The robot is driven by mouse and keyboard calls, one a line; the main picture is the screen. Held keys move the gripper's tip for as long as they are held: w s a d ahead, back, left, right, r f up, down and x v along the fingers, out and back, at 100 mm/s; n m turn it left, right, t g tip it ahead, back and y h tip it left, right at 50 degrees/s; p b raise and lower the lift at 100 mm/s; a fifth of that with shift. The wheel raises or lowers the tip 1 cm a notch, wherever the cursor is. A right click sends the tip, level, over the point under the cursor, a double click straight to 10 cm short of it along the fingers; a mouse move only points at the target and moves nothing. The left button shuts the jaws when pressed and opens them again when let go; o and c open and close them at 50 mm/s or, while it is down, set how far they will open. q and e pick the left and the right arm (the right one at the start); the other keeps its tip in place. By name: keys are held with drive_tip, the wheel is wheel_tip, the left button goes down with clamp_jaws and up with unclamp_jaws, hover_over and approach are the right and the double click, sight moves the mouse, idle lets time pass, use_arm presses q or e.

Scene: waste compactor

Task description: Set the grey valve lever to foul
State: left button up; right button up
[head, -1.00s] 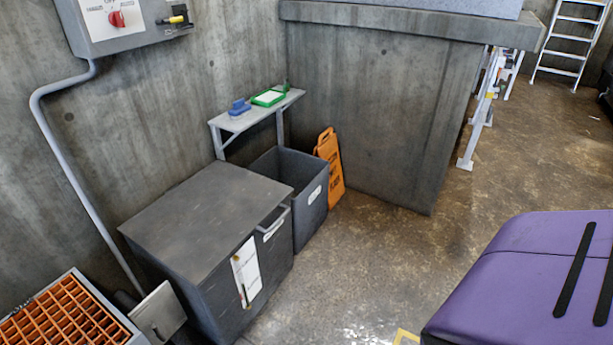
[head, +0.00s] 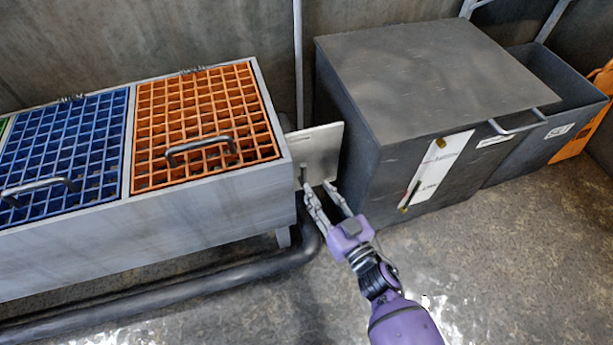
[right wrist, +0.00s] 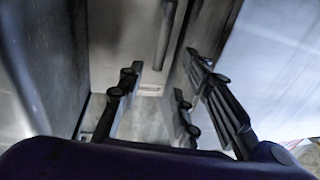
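A pale metal plate (head: 322,148) stands in the gap between the grated trough and the dark grey box. A short grey lever (head: 304,174) shows small at its lower left in the head view; its markings cannot be read. In the right wrist view the lever (right wrist: 164,36) hangs as a dark bar in front of the plate, near top centre. My right gripper (head: 318,187) is just in front of the plate. In the wrist view its fingers (right wrist: 163,63) are spread, with the lever in line with the gap; contact cannot be told. My left gripper is not in view.
The trough (head: 190,222) with orange and blue grates (head: 205,118) is left of the plate. The dark box (head: 430,75), with a handle (head: 518,126), closely bounds the right. A thick black pipe (head: 150,298) runs low along the trough. The floor in front (head: 520,260) is clear.

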sight(305, 172)
drive_tip(key=b+x, duration=0.2)
drive_tip(key=x, duration=0.3)
drive_tip(key=shift+w+a, duration=0.25)
drive_tip(key=shift+w, duration=0.15)
drive_tip(key=shift+w+a, duration=0.1)
drive_tip(key=shift+w, duration=0.1)
drive_tip(key=c, duration=0.8)
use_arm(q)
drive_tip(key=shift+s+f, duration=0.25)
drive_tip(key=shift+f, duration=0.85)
use_arm(e)
clamp_jaws()
